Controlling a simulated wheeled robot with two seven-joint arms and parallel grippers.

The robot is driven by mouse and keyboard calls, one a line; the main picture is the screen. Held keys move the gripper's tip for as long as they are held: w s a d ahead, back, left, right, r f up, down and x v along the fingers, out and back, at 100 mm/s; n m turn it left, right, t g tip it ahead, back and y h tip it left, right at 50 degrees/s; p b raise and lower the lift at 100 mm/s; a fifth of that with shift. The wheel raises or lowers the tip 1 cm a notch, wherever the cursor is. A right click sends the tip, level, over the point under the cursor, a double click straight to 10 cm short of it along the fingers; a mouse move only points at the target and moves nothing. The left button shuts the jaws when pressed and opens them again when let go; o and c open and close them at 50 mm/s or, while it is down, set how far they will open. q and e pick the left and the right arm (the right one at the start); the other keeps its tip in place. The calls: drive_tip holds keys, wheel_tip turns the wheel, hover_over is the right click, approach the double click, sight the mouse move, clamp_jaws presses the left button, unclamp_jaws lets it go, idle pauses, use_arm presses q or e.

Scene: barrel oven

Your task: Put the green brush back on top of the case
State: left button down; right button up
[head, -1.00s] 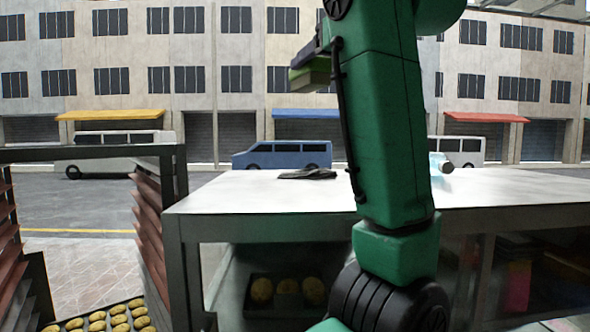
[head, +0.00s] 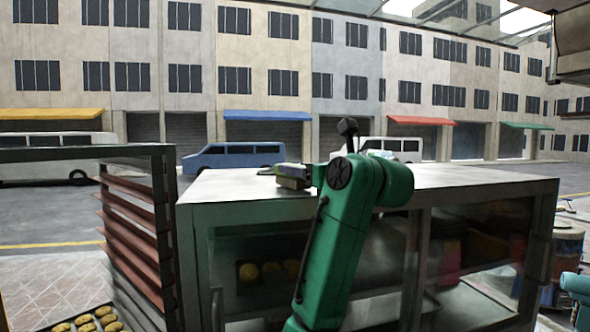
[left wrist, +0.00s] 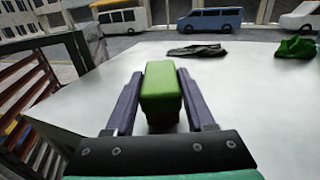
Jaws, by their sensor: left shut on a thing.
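The green brush (left wrist: 160,88) is a green block between the two purple fingers of my left gripper (left wrist: 160,98) in the left wrist view. The gripper is shut on its sides. In the head view my left gripper (head: 291,173) is low over the left part of the case's top, and the brush is hard to make out there. The case (head: 440,180) has a pale flat top and glass sides; its top (left wrist: 240,105) also fills much of the left wrist view. I cannot tell whether the brush touches the top. My right gripper is not in view.
A dark flat cloth (left wrist: 197,51) and a crumpled green cloth (left wrist: 296,47) lie on the case top farther back. A slatted rack (head: 135,225) stands left of the case. Bare top surrounds the brush. Trays with bread sit inside the case and at lower left.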

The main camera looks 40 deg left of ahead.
use_arm(q)
drive_tip(key=shift+f, duration=0.2)
drive_tip(key=c, duration=0.5)
unclamp_jaws()
drive_tip(key=shift+a, duration=0.1)
drive_tip(key=shift+c, duration=0.2)
drive_tip(key=shift+o, duration=1.4)
drive_tip(key=shift+w+f, duration=0.1)
drive_tip(key=shift+w, duration=0.35)
drive_tip(key=shift+s+r, duration=0.25)
drive_tip(key=shift+r, duration=0.05)
drive_tip(key=shift+s+d+f, duration=0.1)
drive_tip(key=shift+d+f, duration=0.05)
drive_tip(key=shift+d, duration=0.2)
drive_tip(key=b+v, duration=0.2)
drive_tip(key=v, duration=0.1)
drive_tip(key=b+v, duration=0.1)
drive_tip(key=v, duration=0.1)
drive_tip(key=shift+f+b, duration=0.25)
drive_tip(key=shift+b, duration=0.15)
drive_tip(key=b+v, duration=0.2)
drive_tip(key=v, duration=0.4)
drive_tip(key=shift+d+r, duration=0.3)
drive_tip(key=shift+r, duration=0.15)
